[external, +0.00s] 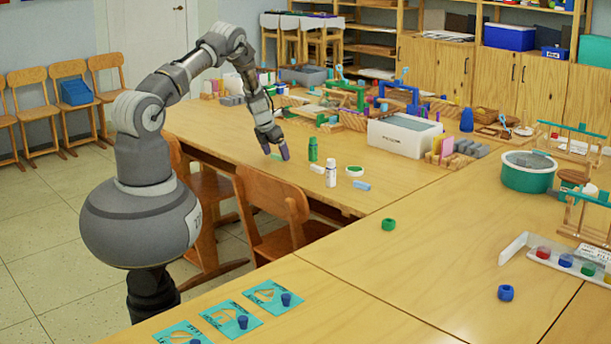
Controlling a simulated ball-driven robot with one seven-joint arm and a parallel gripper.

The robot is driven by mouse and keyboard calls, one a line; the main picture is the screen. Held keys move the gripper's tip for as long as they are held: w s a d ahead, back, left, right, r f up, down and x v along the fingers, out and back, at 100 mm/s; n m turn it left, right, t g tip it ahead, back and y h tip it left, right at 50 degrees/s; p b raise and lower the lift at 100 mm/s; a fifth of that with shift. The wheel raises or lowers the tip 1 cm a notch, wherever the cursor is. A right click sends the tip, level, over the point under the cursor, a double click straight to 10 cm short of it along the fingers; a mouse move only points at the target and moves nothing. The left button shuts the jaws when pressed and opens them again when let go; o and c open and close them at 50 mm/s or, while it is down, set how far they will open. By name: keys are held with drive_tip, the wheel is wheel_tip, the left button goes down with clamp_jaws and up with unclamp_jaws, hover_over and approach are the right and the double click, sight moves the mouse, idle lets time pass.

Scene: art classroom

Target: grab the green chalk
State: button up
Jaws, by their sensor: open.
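A small pale green piece (277,156), which looks like the green chalk, lies on the wooden table near its front edge. My gripper (275,151) points down right over it, with open fingers on either side as seen here. The green piece is partly hidden by the fingers, and I cannot tell whether they touch it. Its exact height above the table is also unclear.
To the right stand a green bottle (313,149) and a white bottle (331,173). A white chalk stick (317,168), a green-rimmed dish (354,171) and a light blue chalk stick (362,186) lie nearby. A chair (272,200) stands against the front edge.

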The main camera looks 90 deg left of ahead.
drive_tip(key=shift+w+a+f, duration=0.1)
drive_tip(key=shift+w+f, duration=0.05)
drive_tip(key=shift+f, duration=0.1)
drive_tip(key=shift+c, duration=0.2)
drive_tip(key=shift+r, duration=0.1)
drive_tip(key=c, duration=1.1)
